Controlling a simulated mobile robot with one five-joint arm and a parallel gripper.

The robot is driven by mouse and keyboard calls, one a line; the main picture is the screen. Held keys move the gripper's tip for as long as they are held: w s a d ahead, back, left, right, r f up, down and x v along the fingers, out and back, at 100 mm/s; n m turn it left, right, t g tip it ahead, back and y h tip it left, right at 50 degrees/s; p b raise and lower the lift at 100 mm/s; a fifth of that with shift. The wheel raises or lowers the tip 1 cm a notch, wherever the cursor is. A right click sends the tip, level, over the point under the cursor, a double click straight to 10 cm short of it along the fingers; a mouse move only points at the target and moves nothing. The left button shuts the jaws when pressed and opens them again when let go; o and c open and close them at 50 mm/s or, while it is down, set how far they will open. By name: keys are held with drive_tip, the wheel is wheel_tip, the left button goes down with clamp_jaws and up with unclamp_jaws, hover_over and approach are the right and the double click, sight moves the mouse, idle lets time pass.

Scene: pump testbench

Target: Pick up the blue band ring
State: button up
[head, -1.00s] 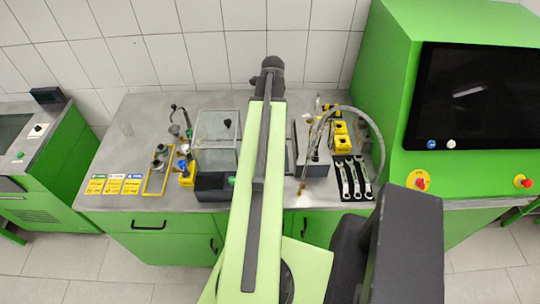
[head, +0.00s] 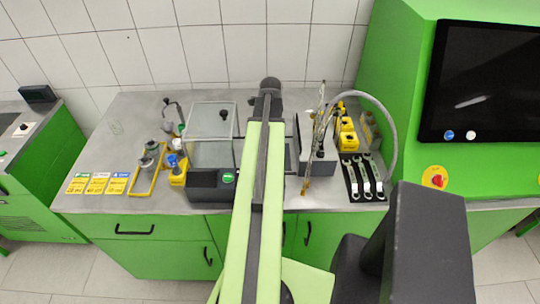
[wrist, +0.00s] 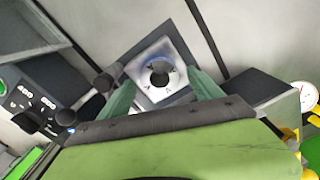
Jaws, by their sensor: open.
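A small blue piece (head: 172,160), which may be the blue band ring, shows on the left part of the bench, at the yellow block (head: 178,177); it is too small to make out a ring shape. In the wrist view my gripper (wrist: 160,90) is open, its two greenish fingers spread apart with nothing between them. Beyond the fingers lies a square metal plate (wrist: 148,92) with a round dark hole. My arm covers the middle of the bench in the head view, and my fingers are hidden there.
A clear box (head: 212,150) stands left of my arm behind a dark unit (head: 205,187). A yellow tray (head: 140,186) with metal parts and coloured cards (head: 97,183) lie further left. Wrenches (head: 363,178), yellow blocks (head: 346,135) and a curved hose (head: 393,135) are on the right.

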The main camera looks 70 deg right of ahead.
drive_tip(key=shift+f, duration=0.1)
drive_tip(key=shift+c, duration=0.4)
clamp_jaws()
drive_tip(key=shift+p, duration=0.3)
drive_tip(key=s+r+p, duration=0.3)
drive_tip(key=s+a+r+p, duration=0.1)
drive_tip(key=s+r+p, duration=0.3)
drive_tip(key=s+a+r+p, duration=0.1)
drive_tip(key=s+r+p, duration=0.2)
drive_tip(key=s+r, duration=0.1)
drive_tip(key=shift+s+p, duration=0.25)
drive_tip(key=shift+p, duration=0.15)
